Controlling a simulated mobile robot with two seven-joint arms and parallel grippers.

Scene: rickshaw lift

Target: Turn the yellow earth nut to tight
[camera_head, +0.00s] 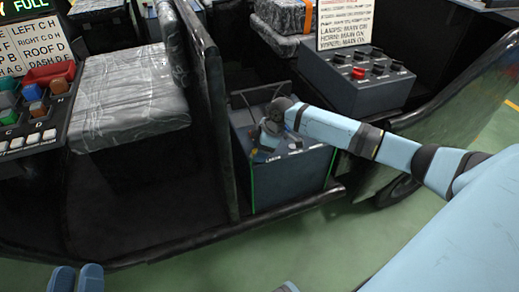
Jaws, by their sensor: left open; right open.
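I cannot make out the yellow earth nut; it may be hidden behind my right gripper or too small to see. My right gripper (266,150) is over the top of a dark grey box (292,182) on the vehicle's floor, its arm coming in from the right. It is open, and I see nothing held in it. It covers part of the box top, and I cannot tell whether it touches anything there. The blue fingers of my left gripper (76,279) show at the bottom left edge, low over the green floor and away from the box. They are open and empty.
A black upright panel (208,110) stands left of the box, beside a wrapped grey seat (130,95). A switch box with a red button (358,73) is behind right. A parts tray (35,105) is far left. The vehicle's dark sill (170,252) runs in front.

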